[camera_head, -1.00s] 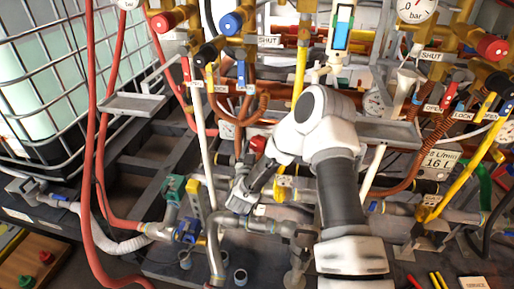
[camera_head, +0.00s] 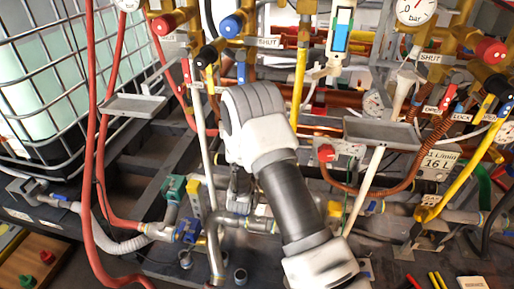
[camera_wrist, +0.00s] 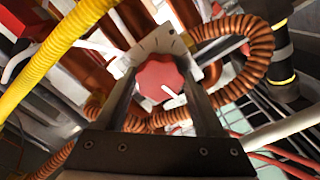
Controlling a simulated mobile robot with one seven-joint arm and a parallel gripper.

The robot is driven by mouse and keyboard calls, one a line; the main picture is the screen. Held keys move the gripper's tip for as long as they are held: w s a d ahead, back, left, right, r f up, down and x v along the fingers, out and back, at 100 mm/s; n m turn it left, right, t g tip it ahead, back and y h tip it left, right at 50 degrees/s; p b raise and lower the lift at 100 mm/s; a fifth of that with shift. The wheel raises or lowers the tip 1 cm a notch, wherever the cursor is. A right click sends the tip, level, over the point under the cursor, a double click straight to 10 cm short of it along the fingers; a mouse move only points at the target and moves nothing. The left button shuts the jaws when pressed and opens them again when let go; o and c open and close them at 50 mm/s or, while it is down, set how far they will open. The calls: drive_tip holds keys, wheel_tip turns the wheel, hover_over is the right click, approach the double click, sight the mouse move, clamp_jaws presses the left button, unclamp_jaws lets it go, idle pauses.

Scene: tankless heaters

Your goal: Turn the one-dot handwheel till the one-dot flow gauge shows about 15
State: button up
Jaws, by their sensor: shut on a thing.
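In the wrist view, a red handwheel (camera_wrist: 152,76) with a white pointer mark sits between the two fingers of my gripper (camera_wrist: 160,84). The fingers are shut on it from both sides. A pale plate with marks lies behind the wheel. I cannot make out dots on it. In the head view my arm hides the gripper and this wheel. A flow gauge with a blue window (camera_head: 340,38) stands upright at the top centre, and its reading is too small to tell. I cannot tell which gauge bears one dot.
Another red knob (camera_head: 325,152) is just right of my wrist. A grey tray (camera_head: 382,133) juts out at centre right, another tray (camera_head: 133,105) at the left. A caged tank (camera_head: 45,85) fills the upper left. Red hoses and yellow pipes crowd the space around my arm.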

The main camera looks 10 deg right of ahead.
drive_tip(key=n+b, duration=0.3)
drive_tip(key=n, duration=2.7)
drive_tip(key=shift+n, duration=0.3)
drive_tip(key=shift+r, duration=0.1)
drive_tip(key=o, duration=1.1)
